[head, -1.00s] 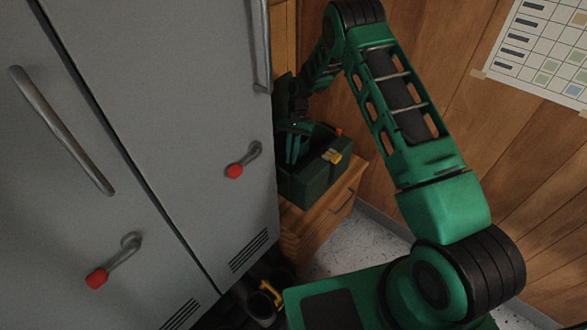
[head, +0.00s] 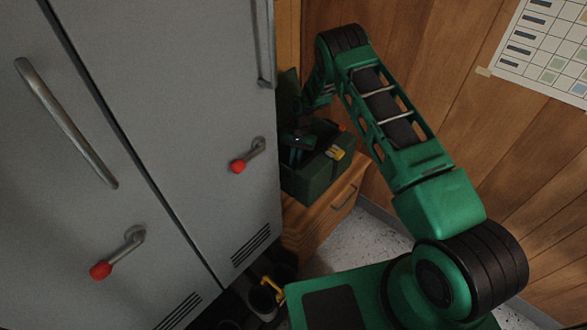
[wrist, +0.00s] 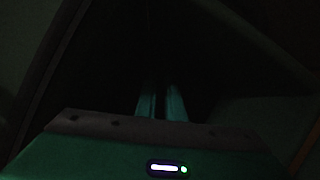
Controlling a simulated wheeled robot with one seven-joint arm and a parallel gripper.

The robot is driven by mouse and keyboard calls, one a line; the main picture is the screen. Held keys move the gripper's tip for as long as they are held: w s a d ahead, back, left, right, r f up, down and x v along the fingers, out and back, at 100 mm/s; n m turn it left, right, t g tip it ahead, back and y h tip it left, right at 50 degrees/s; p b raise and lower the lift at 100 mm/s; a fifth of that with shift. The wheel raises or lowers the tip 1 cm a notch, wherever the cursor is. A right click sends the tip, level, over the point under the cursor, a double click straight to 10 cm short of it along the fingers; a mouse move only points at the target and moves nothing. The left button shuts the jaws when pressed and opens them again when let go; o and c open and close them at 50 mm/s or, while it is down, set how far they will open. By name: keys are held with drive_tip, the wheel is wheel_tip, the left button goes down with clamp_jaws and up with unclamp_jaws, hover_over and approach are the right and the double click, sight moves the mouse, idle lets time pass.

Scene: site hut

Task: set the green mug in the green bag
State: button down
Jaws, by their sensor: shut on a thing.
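The green bag (head: 318,184), dark and box-like with an open top, stands on a wooden cabinet beside the tall grey lockers. My gripper (head: 297,156) reaches down into the bag's mouth, its fingers partly hidden by the bag's near wall. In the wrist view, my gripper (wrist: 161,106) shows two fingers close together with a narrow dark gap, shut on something. I take this to be the green mug, but I cannot make it out in either view; the bag's inside is very dark.
Grey lockers (head: 190,120) with handles and red-tipped levers stand close on the left. The wooden cabinet (head: 325,215) has a drawer handle. A yellow item (head: 334,152) is at the bag's rim. A wood-panelled wall (head: 480,120) closes the right side. Dark items stand on the floor below.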

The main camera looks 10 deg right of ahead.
drive_tip(key=c, duration=1.8)
unclamp_jaws()
drive_tip(key=shift+c, duration=0.2)
drive_tip(key=v, duration=1.2)
drive_tip(key=shift+d, duration=0.1)
